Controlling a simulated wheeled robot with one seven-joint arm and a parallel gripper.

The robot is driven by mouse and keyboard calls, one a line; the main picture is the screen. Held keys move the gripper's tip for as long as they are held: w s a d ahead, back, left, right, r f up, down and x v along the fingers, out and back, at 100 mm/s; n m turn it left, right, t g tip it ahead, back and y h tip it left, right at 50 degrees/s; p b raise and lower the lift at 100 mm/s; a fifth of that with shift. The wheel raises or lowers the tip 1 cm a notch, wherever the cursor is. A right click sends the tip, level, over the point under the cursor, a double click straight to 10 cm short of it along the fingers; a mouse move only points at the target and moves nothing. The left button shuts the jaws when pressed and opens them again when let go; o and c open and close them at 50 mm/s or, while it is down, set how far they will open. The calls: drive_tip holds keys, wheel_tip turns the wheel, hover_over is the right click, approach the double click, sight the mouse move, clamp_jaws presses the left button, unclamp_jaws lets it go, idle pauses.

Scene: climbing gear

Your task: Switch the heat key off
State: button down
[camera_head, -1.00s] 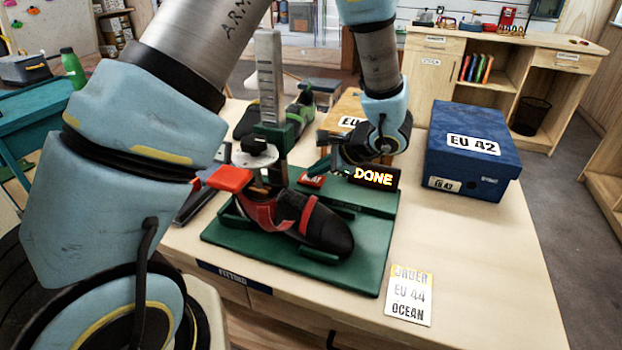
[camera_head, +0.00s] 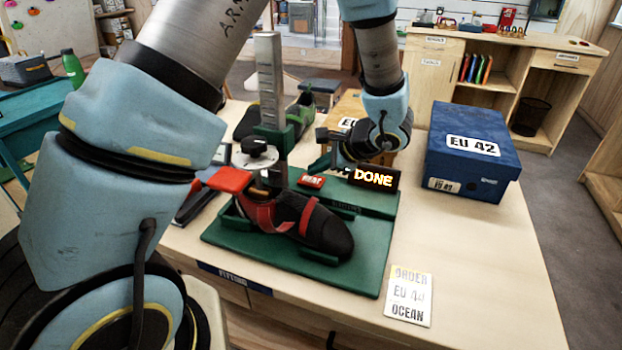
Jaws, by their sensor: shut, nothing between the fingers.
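The red heat key (camera_head: 312,181) sits on the green fitting press base (camera_head: 350,273), left of a dark display (camera_head: 374,178) that reads DONE in lit letters. I cannot tell from its shape whether the key is pressed. My gripper (camera_head: 322,168) is shut and empty, just above and behind the key, with a small gap seeming to lie between them. A black and red climbing shoe (camera_head: 325,228) lies on the base in front of the key, under the press column (camera_head: 269,85) and its red lever (camera_head: 229,179).
A blue EU 42 box (camera_head: 473,150) stands right of the press. An order card (camera_head: 409,296) lies at the front. Another green and dark shoe (camera_head: 300,112) and a tan box (camera_head: 347,108) are behind. The table's right front is clear.

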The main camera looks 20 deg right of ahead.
sight(316, 181)
drive_tip(key=shift+r+p, duration=1.95)
drive_tip(key=shift+r, duration=1.05)
